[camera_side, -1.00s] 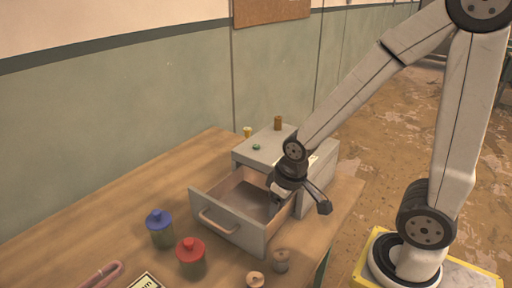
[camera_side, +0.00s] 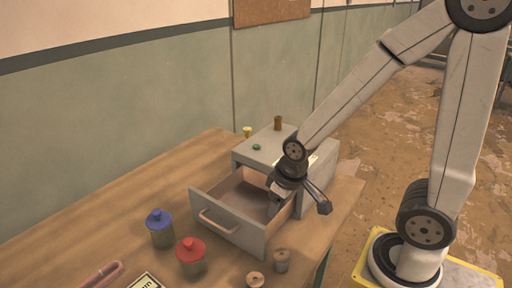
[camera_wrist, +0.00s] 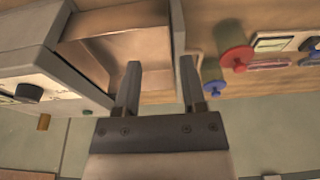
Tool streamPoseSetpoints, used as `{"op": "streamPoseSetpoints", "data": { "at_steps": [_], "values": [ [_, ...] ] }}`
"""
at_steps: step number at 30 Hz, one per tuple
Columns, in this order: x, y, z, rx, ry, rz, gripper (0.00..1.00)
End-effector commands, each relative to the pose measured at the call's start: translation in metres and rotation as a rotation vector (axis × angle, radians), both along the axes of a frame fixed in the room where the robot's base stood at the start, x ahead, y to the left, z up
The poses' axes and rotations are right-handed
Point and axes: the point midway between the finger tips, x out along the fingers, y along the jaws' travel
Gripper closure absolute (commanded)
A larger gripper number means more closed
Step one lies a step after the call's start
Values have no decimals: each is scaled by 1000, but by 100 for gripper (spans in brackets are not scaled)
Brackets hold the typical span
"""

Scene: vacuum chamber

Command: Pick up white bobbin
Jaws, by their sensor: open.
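I cannot pick out a clearly white bobbin in either view. Two small spool-like pieces, one tan (camera_side: 255,280) and one greyish (camera_side: 281,260), stand on the table in front of the drawer in the side view. The grey cabinet (camera_side: 318,190) has its drawer (camera_side: 216,222) pulled out. My gripper (camera_wrist: 158,78) is open, with nothing seen between its fingers. In the side view it is over the right side of the open drawer, hiding part of the inside. The visible drawer floor (camera_wrist: 130,45) looks bare in the wrist view.
A blue-lidded jar (camera_side: 160,230) and a red-lidded jar (camera_side: 191,258) stand left of the drawer. A brown cylinder (camera_side: 278,123), a yellow piece (camera_side: 247,132) and a green button-like piece (camera_side: 256,147) are on the cabinet top. The table's back left is clear.

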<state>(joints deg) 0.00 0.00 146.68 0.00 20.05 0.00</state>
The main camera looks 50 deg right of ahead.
Motion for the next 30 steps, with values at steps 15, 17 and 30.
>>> {"op": "streamPoseSetpoints", "data": {
  "at_steps": [15,17,30],
  "values": [
    [-1,-2,-2,5,14,-16,29],
    [-2,-4,-5,12,30,-36,29],
    [-29,-34,-56,204,383,-449,29]
  ]
}}
